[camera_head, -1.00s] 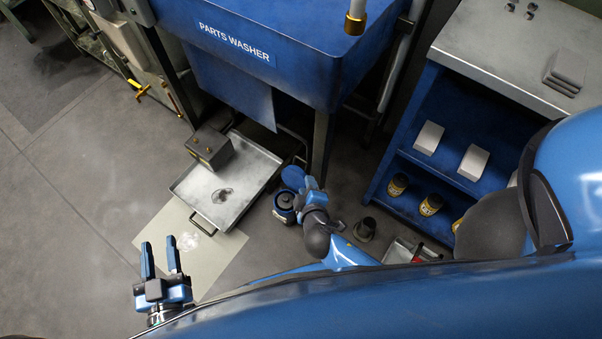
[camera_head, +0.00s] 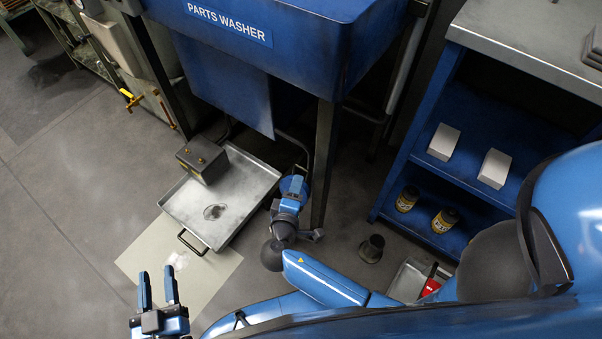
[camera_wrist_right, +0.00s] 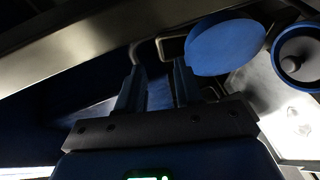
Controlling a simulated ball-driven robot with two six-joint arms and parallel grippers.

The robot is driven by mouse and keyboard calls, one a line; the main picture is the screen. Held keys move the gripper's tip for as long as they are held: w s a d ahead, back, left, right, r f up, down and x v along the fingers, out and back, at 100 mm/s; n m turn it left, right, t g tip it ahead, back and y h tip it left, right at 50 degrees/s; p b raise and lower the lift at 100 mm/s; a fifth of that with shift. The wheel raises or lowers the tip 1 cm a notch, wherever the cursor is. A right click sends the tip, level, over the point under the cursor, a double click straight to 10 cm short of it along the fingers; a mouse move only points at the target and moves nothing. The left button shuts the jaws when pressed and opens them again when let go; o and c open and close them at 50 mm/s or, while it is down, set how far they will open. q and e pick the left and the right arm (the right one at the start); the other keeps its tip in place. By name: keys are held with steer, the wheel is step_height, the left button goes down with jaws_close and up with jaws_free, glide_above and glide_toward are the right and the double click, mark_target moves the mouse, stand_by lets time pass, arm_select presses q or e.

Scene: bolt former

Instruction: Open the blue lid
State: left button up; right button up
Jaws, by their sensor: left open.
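The blue lid (camera_head: 291,183) is a round disc below the parts washer, partly hidden by my right gripper (camera_head: 293,194) in the head view. In the right wrist view the lid (camera_wrist_right: 225,46) stands raised beside a blue-rimmed round container (camera_wrist_right: 299,57) whose mouth is uncovered. My right gripper's fingers (camera_wrist_right: 158,88) are apart, with nothing visible between them, and the lid is just right of them there. Whether a finger touches the lid I cannot tell. My left gripper (camera_head: 158,287) is open and empty over the floor at lower left.
A metal tray (camera_head: 240,197) with a dark box (camera_head: 203,158) lies left of the lid. The blue parts washer (camera_head: 270,50) and its leg (camera_head: 324,160) stand behind. A blue shelf (camera_head: 425,175) is at right. The floor (camera_head: 60,230) at left is clear.

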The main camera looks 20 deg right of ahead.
steer(key=shift+b+x, duration=1.05)
steer(key=shift+x, duration=2.4)
steer(key=shift+c, duration=0.4)
jaws_close()
